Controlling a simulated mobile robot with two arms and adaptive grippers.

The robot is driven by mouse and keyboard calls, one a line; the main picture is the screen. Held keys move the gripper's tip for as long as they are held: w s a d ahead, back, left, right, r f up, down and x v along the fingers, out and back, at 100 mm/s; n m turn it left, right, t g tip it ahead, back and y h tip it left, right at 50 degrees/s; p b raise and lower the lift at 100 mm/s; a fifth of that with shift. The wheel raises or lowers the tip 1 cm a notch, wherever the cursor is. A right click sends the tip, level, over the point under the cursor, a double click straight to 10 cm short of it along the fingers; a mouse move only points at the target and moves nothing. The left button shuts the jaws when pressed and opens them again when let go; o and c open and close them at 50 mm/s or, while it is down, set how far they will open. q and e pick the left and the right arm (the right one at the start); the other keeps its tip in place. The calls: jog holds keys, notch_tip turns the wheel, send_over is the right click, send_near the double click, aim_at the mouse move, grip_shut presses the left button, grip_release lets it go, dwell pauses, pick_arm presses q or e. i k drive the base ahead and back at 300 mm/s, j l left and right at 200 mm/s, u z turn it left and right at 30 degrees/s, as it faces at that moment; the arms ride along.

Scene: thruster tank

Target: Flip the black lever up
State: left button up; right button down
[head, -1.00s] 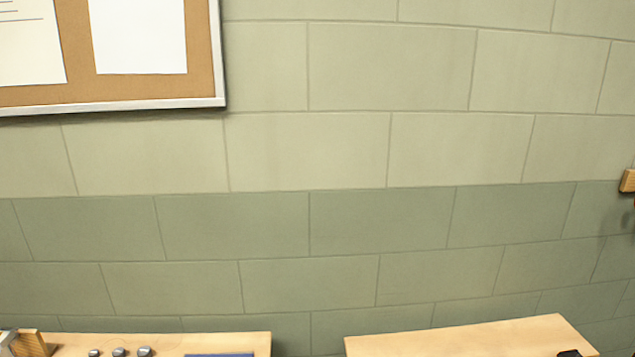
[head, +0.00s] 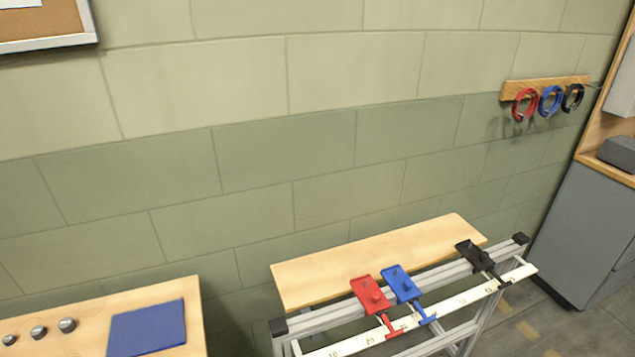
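A metal rail frame (head: 340,312) stands at the lower right with a white numbered scale strip (head: 362,341) along its front. A black piece (head: 474,256) sits near the rail's right end. It may be the black lever, but I cannot tell whether it is up or down. A red piece (head: 370,295) and a blue piece (head: 403,284) sit side by side farther left on the same rail. Neither of my grippers shows in the head view.
A wooden table (head: 330,262) stands behind the rail. Another table (head: 75,320) at the lower left holds a blue mat (head: 148,327) and small metal weights (head: 38,332). Coiled cables hang on a wall rack (head: 508,90). A grey cabinet (head: 585,235) stands at the right.

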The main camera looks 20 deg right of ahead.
aim_at(503, 284)
jog(key=z, duration=1.1)
